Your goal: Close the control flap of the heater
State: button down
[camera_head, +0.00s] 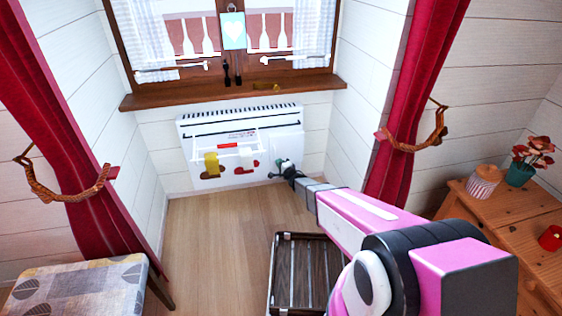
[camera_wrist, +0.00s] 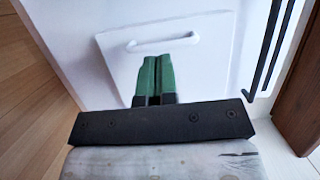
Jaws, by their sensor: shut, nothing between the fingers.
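The white heater (camera_head: 190,127) hangs on the wall under the window. Its control flap (camera_head: 287,145) is the pale panel at the heater's right end. In the wrist view the flap (camera_wrist: 205,60) is a white panel with rounded corners and a small white handle (camera_wrist: 162,42). It lies close to the heater's front; I cannot tell whether it is fully closed. My gripper (camera_head: 280,163) is at the flap's lower part. Its green fingers (camera_wrist: 158,62) are shut together, with nothing between them, and their tips end just below the handle. I cannot tell whether they touch the flap.
A white rack with a yellow cloth (camera_head: 211,165) and red mittens hangs on the heater's front. A slatted dark stand (camera_head: 305,270) is on the floor below my arm. A patterned seat (camera_head: 80,288) is at the left, a wooden dresser (camera_head: 478,210) at the right.

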jog(key=s+a+v, duration=0.1)
jog(key=v, duration=0.9)
jog(key=s+d+r+n+g+h, duration=0.1)
jog(key=d+r+n+g+h, duration=0.1)
jog(key=d+r+h, duration=0.45)
jog(key=s+d+r+n+g+h, duration=0.1)
jog(key=s+d+r+g+h, duration=0.15)
jog(key=d, duration=0.65)
jog(key=s+d+r+n+g, duration=0.3)
jog(key=s+r+n+g, duration=0.1)
jog(key=s, duration=0.5)
jog(key=s+d+r+n+g, duration=0.3)
jog(key=s+r+n+g, duration=0.1)
jog(key=s, duration=0.6)
jog(key=shift+s+r+g+h, duration=0.3)
jog(key=shift+r+g, duration=0.45)
jog(key=shift+g, duration=0.4)
jog(key=shift+d, duration=0.1)
